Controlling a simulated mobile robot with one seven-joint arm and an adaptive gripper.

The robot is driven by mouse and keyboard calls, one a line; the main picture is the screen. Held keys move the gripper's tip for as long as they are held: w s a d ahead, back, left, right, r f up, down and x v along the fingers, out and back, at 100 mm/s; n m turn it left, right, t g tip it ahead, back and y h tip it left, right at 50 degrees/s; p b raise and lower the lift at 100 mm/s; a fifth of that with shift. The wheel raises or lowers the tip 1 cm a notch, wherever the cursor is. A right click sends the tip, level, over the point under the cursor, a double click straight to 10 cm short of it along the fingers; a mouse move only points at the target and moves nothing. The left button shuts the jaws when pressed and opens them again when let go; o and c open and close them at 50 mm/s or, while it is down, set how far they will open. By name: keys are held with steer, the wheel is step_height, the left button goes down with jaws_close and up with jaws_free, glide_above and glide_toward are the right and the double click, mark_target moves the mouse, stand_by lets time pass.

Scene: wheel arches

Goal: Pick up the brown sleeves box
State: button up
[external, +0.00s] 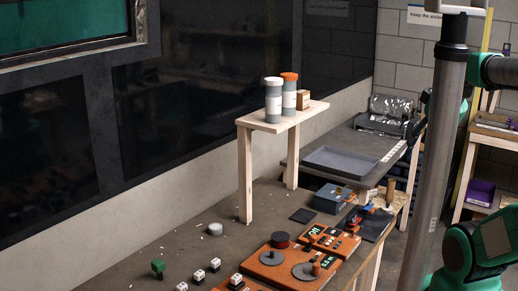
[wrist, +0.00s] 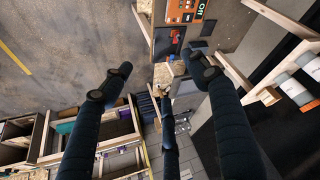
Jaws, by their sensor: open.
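A small brown box (external: 303,99) stands on a raised wooden shelf in the external view, just right of two grey bottles. I take it for the sleeves box; its print is too small to read. In the external view my arm is at the right and the fingers cannot be made out.
A white-capped bottle (external: 273,96) and an orange-capped bottle (external: 289,94) stand close beside the box. The wooden shelf (external: 255,123) is narrow, on legs. A grey tray (external: 345,164) lies behind it. Orange control boxes (external: 278,266) occupy the front bench. A dark wall runs behind the shelf.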

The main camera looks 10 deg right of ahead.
steer(key=shift+o, duration=0.9)
steer(key=w+a+r+n+y+p, duration=0.1)
steer(key=w+a+r+p, duration=0.15)
steer(key=w+r, duration=0.45)
steer(key=w+a+r+n+g+p, duration=0.1)
steer(key=w+a+r+n+p, duration=0.2)
steer(key=w, duration=0.7)
steer(key=w+a+r+y+p, duration=0.1)
steer(key=w+r+p, duration=0.2)
steer(key=w+r, duration=0.45)
steer(key=w+a+n+p, duration=0.1)
steer(key=w+a+p, duration=0.1)
steer(key=w, duration=0.7)
steer(key=w+a+f+n+g+p, duration=0.1)
steer(key=w+a+n+p, duration=0.1)
steer(key=w, duration=0.8)
steer(key=w+a+f+n+y+p, duration=0.1)
steer(key=w+a, duration=0.4)
steer(key=w, duration=0.5)
steer(key=shift+w+a+f+n+p, duration=0.3)
steer(key=shift+n+p, duration=0.2)
steer(key=shift+p, duration=0.65)
steer(key=shift+f, duration=0.1)
